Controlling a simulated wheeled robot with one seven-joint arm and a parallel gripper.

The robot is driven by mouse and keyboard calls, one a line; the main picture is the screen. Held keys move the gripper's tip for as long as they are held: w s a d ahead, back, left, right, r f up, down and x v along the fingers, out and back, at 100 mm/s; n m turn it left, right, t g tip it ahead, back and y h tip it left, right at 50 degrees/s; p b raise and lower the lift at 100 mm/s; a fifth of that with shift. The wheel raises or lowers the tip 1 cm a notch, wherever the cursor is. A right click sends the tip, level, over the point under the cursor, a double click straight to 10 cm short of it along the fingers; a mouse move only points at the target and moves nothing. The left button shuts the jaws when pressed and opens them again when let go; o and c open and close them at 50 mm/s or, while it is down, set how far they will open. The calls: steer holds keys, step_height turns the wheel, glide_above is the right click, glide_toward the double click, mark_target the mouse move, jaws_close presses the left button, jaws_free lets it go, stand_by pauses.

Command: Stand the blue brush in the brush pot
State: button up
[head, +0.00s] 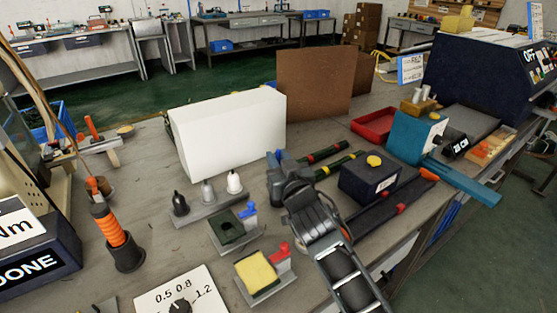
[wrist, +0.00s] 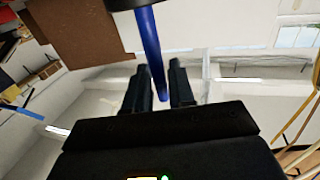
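My gripper (head: 277,160) is over the middle of the bench, in front of the white box and brown board. In the wrist view my gripper (wrist: 160,85) has its two dark fingers close together, one on each side of the blue brush (wrist: 150,45). The brush's blue handle runs between them, and its end shows in the gap. A dark part at the top edge of the wrist view is cut off, and I cannot tell whether it belongs to the brush. In the head view the brush is not clearly seen. I cannot single out the brush pot with certainty.
A white box (head: 230,130) and a brown board (head: 315,82) stand behind my gripper. Small bottles (head: 207,192), a green pad (head: 231,229) and a yellow pad (head: 256,271) lie nearer. An orange-striped tool (head: 108,222) stands at left. A dark blue box (head: 370,180) is at right.

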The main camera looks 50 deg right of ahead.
steer(key=o, duration=0.3)
steer(key=shift+r, duration=0.2)
steer(key=shift+s+a+f, duration=0.1)
steer(key=shift+s+a, duration=0.1)
steer(key=shift+s, duration=0.05)
steer(key=b+v, duration=0.2)
steer(key=v, duration=0.9)
steer(key=shift+s+a, duration=0.1)
steer(key=shift+s, duration=0.1)
